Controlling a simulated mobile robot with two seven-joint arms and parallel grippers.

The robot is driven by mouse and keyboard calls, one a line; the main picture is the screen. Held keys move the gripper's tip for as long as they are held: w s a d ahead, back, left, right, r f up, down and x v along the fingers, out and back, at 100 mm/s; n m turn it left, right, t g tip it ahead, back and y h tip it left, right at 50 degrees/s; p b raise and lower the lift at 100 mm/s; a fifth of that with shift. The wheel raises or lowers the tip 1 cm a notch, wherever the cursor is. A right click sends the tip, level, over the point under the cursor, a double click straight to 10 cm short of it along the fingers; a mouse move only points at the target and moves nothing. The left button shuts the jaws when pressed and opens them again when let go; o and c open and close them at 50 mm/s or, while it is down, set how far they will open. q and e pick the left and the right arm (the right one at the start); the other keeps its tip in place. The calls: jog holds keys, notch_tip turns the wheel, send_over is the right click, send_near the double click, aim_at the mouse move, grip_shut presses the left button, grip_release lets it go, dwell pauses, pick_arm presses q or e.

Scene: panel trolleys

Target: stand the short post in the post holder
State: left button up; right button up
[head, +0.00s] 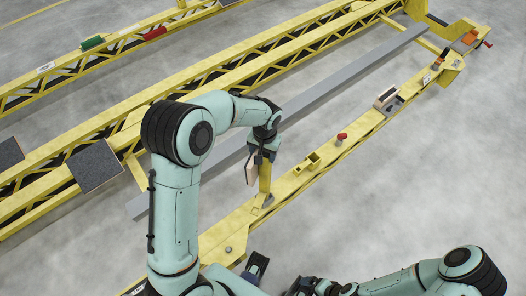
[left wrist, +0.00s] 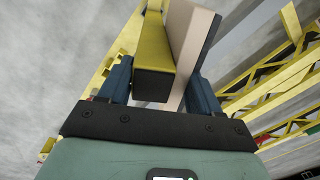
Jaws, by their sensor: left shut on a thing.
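The short post (head: 265,178) is yellow, with a beige board (head: 251,168) beside it. My left gripper (head: 264,156) is shut on the post near its top; the left wrist view shows the post (left wrist: 155,50) and the board (left wrist: 190,35) between the blue fingers (left wrist: 158,90). The post hangs nearly upright over the yellow rail, its lower end overlapping a round grey spot there; I cannot tell if it touches. A yellow open socket, likely the post holder (head: 312,160), sits on the rail to the right. My right gripper (head: 257,266) shows partly at the bottom; its jaws are unclear.
A long grey beam (head: 345,75) lies behind the near yellow rail (head: 375,118). The rail carries a red-capped peg (head: 341,138) and a grey clamp (head: 387,98). Yellow trusses (head: 220,62) with dark pads (head: 94,166) stand behind. Bare floor (head: 440,190) lies at right.

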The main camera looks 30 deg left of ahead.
pick_arm(q)
jog(key=shift+r, duration=0.45)
pick_arm(e)
jog(key=shift+w+r, duration=0.1)
jog(key=shift+r, duration=0.15)
pick_arm(q)
jog(key=shift+r, duration=0.1)
jog(key=shift+r+p, duration=1.95)
jog(key=shift+r, duration=0.95)
pick_arm(e)
jog(key=r, duration=0.1)
jog(key=w+r, duration=0.1)
jog(key=r, duration=0.2)
jog(key=shift+w, duration=0.4)
pick_arm(q)
jog(key=shift+d, duration=0.1)
jog(key=w+d+f+m, duration=0.1)
jog(key=w+d+f, duration=0.1)
jog(key=d, duration=0.3)
jog(key=shift+w+d+f+m, duration=0.2)
jog(key=shift+w+d+m, duration=0.15)
jog(key=shift+w, duration=0.2)
